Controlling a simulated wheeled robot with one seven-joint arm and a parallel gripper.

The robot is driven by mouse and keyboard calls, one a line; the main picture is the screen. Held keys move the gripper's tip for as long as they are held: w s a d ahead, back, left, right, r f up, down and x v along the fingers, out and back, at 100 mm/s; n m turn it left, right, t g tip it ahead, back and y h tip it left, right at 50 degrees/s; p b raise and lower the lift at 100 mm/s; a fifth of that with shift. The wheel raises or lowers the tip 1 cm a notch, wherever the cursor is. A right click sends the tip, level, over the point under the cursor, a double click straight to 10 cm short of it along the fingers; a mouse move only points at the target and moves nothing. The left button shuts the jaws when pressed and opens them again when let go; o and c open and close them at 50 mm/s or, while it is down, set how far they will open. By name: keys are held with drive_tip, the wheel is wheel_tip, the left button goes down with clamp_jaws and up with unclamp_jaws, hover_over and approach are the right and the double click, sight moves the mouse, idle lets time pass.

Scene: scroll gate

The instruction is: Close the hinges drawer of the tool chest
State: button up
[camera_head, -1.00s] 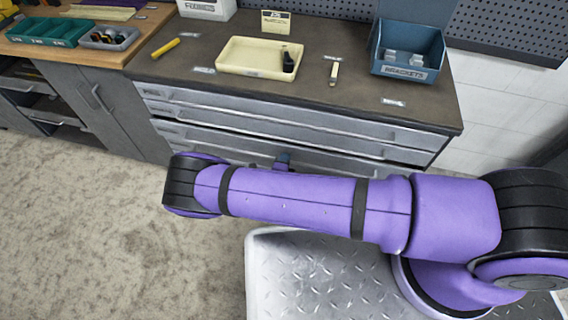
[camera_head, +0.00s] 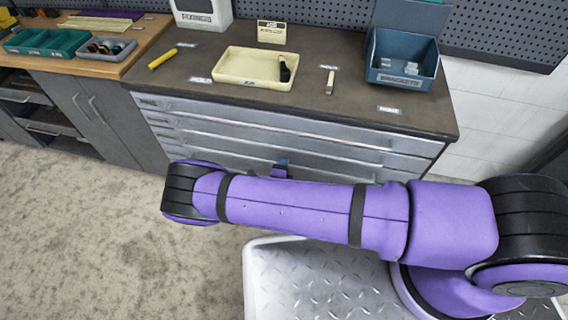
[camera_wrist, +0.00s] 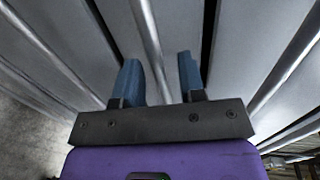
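The grey tool chest (camera_head: 200,128) stands in front of me with a stack of wide drawers, each with a long bar handle. In the head view the visible drawer fronts look about flush; my arm hides the lower ones. I cannot read which is the hinges drawer. My gripper shows in the head view as a small blue part (camera_head: 281,166) just above my purple arm, in front of the drawer fronts.
The chest top holds a cream tray (camera_head: 228,75), a blue brackets bin (camera_head: 405,60), a yellow tool (camera_head: 162,59) and a white fixings box (camera_head: 203,12). A wooden bench (camera_head: 120,62) adjoins on the left. The floor (camera_head: 80,220) at left is clear.

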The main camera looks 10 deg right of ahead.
drive_tip(key=v, duration=0.9)
idle(0.3)
